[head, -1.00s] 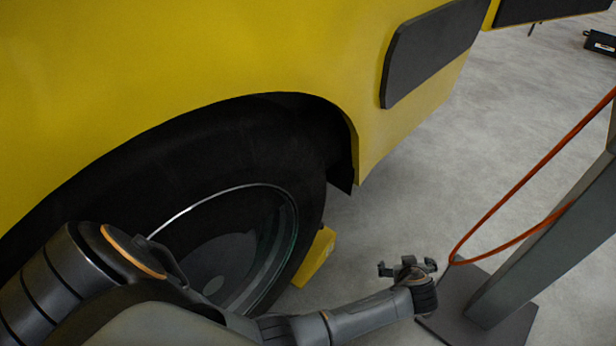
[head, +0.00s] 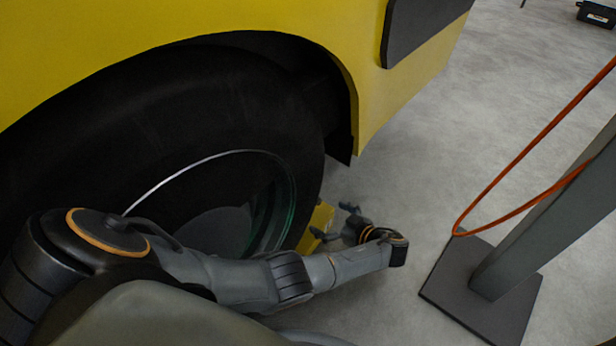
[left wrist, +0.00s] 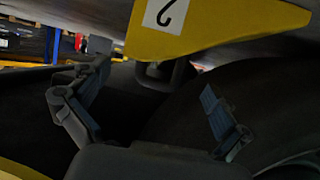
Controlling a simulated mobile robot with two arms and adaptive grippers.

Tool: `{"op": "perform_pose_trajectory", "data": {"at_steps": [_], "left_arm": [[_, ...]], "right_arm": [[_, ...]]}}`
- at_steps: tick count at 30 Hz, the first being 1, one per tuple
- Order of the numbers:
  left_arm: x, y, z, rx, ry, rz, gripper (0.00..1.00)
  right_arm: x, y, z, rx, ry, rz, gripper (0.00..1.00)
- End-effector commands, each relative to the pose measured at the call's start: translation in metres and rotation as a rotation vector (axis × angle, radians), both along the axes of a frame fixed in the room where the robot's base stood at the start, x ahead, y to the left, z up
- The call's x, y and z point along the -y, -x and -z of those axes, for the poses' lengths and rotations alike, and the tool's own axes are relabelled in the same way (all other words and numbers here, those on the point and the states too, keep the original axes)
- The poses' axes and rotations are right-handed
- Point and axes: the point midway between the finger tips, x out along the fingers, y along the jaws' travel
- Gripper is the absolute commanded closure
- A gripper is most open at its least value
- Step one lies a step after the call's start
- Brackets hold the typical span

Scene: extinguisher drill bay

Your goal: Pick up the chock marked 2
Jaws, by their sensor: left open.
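The yellow chock (head: 318,222) is on the floor against the right side of the big black tyre, partly hidden by my left arm and gripper. In the left wrist view the chock (left wrist: 215,28) fills the top, with a white label bearing a dark 2 that appears upside down. My left gripper (head: 335,222) is right beside the chock in the head view, with its fingers pointing toward it. In the left wrist view the left gripper (left wrist: 152,112) has its fingers wide apart and nothing between them. My right gripper is not seen.
The tyre (head: 150,130) and yellow vehicle body (head: 230,25) close off the left side. A grey post on a dark base plate (head: 450,285), with an orange hose (head: 530,140) hanging by it, stands at right. Grey floor (head: 440,150) lies clear between.

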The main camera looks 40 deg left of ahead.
Motion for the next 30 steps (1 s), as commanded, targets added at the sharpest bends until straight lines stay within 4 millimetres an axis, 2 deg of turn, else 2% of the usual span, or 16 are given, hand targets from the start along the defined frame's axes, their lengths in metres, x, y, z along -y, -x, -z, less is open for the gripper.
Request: {"op": "perform_pose_trajectory", "data": {"at_steps": [5,13,21,30], "left_arm": [[-0.011,-0.002,0.005,0.0,0.0,-0.001,0.0],[-0.047,-0.009,0.021,0.0,0.0,-0.001,0.0],[-0.051,-0.01,0.022,0.0,0.002,0.001,0.02],[-0.051,-0.009,0.022,-0.001,0.002,0.0,0.63]], "right_arm": [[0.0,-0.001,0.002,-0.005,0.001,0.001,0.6],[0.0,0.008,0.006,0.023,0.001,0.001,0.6],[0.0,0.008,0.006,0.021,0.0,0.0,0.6],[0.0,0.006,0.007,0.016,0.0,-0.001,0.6]]}}
